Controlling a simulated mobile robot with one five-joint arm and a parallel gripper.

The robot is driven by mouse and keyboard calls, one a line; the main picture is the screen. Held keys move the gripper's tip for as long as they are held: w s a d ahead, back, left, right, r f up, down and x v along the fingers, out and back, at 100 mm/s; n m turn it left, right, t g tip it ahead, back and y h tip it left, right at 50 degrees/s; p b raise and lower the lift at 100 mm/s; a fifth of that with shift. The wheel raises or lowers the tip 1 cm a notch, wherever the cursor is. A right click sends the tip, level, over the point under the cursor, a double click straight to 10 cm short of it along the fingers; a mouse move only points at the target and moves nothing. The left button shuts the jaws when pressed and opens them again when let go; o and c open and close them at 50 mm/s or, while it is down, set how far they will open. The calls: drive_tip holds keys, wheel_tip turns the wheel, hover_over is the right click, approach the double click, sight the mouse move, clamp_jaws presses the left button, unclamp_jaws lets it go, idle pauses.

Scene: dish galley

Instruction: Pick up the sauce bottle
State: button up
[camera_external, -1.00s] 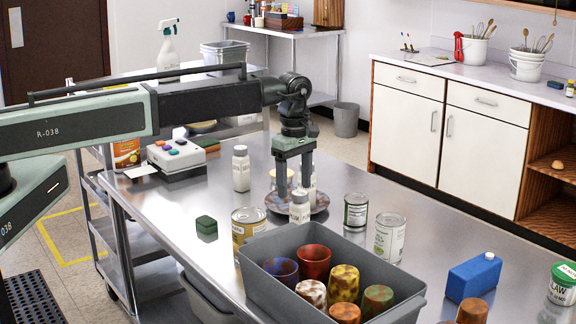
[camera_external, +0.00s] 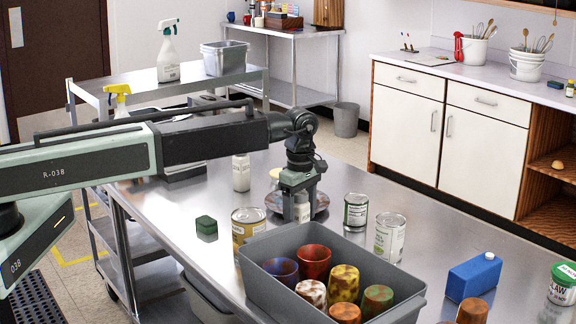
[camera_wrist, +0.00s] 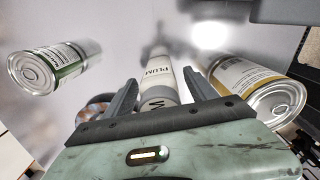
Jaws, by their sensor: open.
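A small white bottle with a grey cap (camera_external: 302,207) stands on the steel table, partly hidden by my fingers. In the wrist view the bottle (camera_wrist: 158,72) shows a label reading "PLUM", which may mark it as the sauce bottle. My gripper (camera_external: 301,213) points down around it, open, with one finger on each side. In the wrist view the gripper (camera_wrist: 164,88) shows gaps between its fingers and the bottle. A second white bottle (camera_external: 241,174) stands apart to the left.
A grey bin (camera_external: 262,282) of coloured cups stands in front. Cans (camera_external: 355,212) (camera_external: 390,238) stand to the right, a yellow-labelled can (camera_external: 247,226) to the left. A green block (camera_external: 206,226) and blue carton (camera_external: 473,277) stand farther out.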

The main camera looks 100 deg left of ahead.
sight(300, 193)
drive_tip(key=shift+f, duration=0.35)
clamp_jaws()
wheel_tip(300, 193, up, 10)
drive_tip(key=p, duration=1)
drive_tip(key=shift+r, duration=0.1)
